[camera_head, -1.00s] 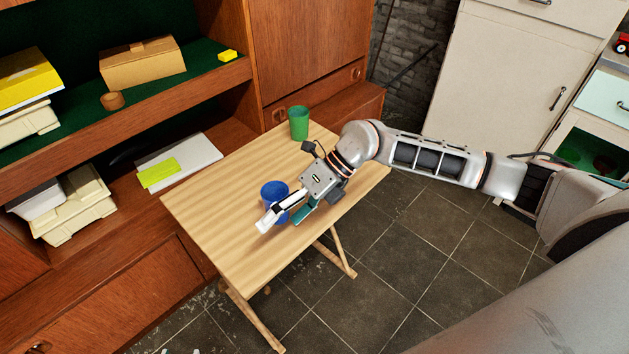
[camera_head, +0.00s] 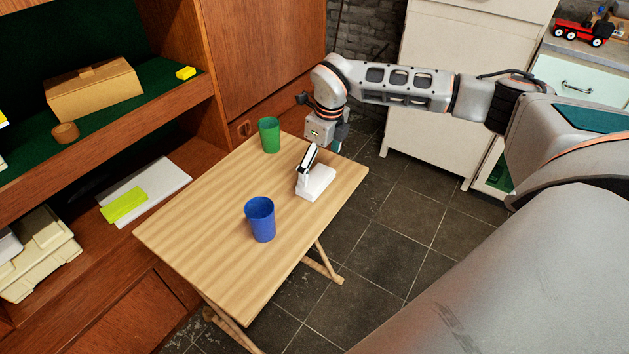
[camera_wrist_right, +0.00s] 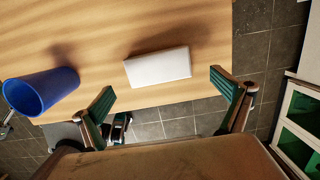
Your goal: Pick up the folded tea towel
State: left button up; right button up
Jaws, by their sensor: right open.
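The folded tea towel is a small white folded block (camera_head: 318,184) lying on the wooden table near its right edge. It also shows whole in the right wrist view (camera_wrist_right: 158,67), ahead of the fingertips. My right gripper (camera_head: 320,158) is open and empty, pointing down above the towel, with one finger covering part of it in the head view. In the right wrist view the two green-padded fingers (camera_wrist_right: 163,88) stand wide apart, with the towel roughly between their lines. I cannot tell the exact height of the fingertips above it.
A blue cup (camera_head: 260,219) stands on the table (camera_head: 190,240) in front and left of the towel. A green cup (camera_head: 269,135) stands behind it. The wooden wall unit (camera_head: 265,50) borders the table's far left side. The table's front part is clear.

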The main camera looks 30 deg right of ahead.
aim_at(317, 178)
jog(key=f, duration=0.3)
jog(key=f+b, duration=0.1)
jog(key=f, duration=0.1)
jog(key=shift+w+a+f, duration=0.2)
jog(key=shift+w+a, duration=0.05)
jog(key=shift+w, duration=0.05)
jog(key=shift+r, duration=0.1)
jog(key=c, duration=1)
